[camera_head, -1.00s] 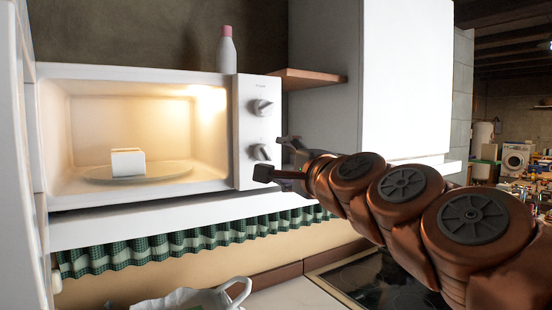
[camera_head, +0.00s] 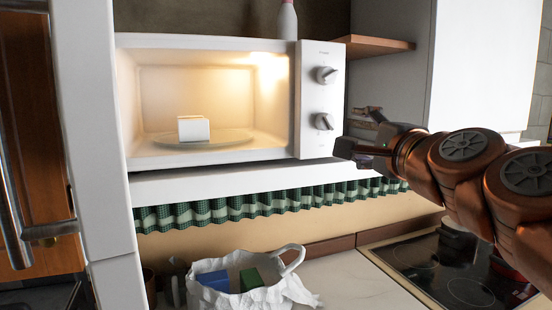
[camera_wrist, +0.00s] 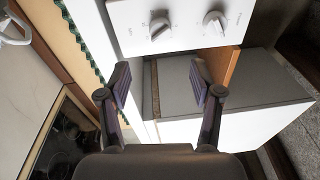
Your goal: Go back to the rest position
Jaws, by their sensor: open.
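My gripper (camera_head: 352,132) is in front of the lower right of the microwave (camera_head: 318,88), near its lower knob. In the wrist view my gripper (camera_wrist: 158,85) is open, with nothing between its two fingers. The two microwave knobs (camera_wrist: 187,25) show just beyond the fingertips. The microwave is lit inside and its cavity is open to view. A small white block (camera_head: 193,129) rests on the round plate (camera_head: 235,137) inside it.
A white basket (camera_head: 300,290) with blue and green boxes stands on the counter below. A dark cooktop (camera_head: 420,262) is at the lower right. A wooden shelf (camera_head: 385,45) juts out beside the microwave. A bottle (camera_head: 287,20) stands on top. A white panel (camera_head: 95,130) is at left.

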